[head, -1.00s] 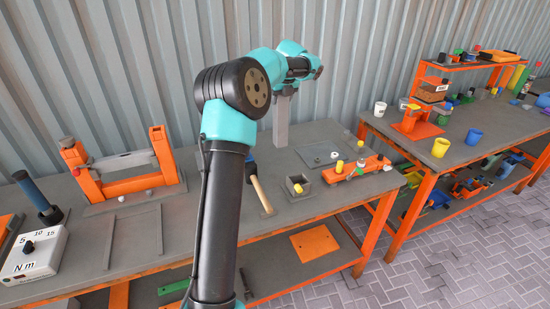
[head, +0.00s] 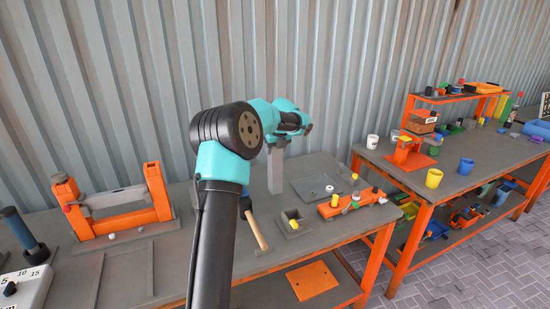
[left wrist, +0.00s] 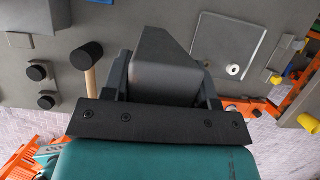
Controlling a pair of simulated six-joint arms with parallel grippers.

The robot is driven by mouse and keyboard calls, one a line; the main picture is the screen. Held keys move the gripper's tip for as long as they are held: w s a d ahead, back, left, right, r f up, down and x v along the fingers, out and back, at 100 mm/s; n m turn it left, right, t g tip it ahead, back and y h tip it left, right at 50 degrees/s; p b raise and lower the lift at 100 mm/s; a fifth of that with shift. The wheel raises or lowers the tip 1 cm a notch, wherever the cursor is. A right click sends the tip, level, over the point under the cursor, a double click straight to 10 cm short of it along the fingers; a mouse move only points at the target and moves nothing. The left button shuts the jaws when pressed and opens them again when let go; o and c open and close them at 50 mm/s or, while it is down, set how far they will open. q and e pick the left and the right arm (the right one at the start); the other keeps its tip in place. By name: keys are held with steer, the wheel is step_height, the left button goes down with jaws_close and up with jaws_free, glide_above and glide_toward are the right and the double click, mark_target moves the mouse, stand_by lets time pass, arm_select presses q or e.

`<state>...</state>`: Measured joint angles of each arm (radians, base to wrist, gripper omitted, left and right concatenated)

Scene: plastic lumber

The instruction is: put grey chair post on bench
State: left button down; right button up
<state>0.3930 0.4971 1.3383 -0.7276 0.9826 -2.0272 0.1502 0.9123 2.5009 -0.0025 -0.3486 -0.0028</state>
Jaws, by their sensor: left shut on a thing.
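The grey chair post (head: 275,172) is a square upright bar in the head view. My left gripper (head: 277,143) is shut on its upper end. The post's lower end shows close over the grey top of the bench (head: 222,262); I cannot tell whether it touches. In the left wrist view the post (left wrist: 165,72) is between the fingers of the gripper (left wrist: 165,92), seen end-on, and hides the bench below it. My right gripper is not in view.
Right of the post are a flat grey plate (head: 305,184) and an orange block with small parts (head: 350,206). A mallet (head: 258,233) and a square grey socket (head: 293,226) lie nearer. An orange frame (head: 160,192) stands left. A second bench (head: 405,176) is at right.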

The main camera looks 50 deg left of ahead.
mark_target(275, 157)
arm_select(q)
steer(key=shift+f, duration=1.9)
steer(key=shift+c, duration=2)
jaws_free()
steer(key=shift+f, duration=0.1)
steer(key=v, duration=1.2)
steer(key=shift+r, duration=0.2)
steer(key=shift+f, duration=0.1)
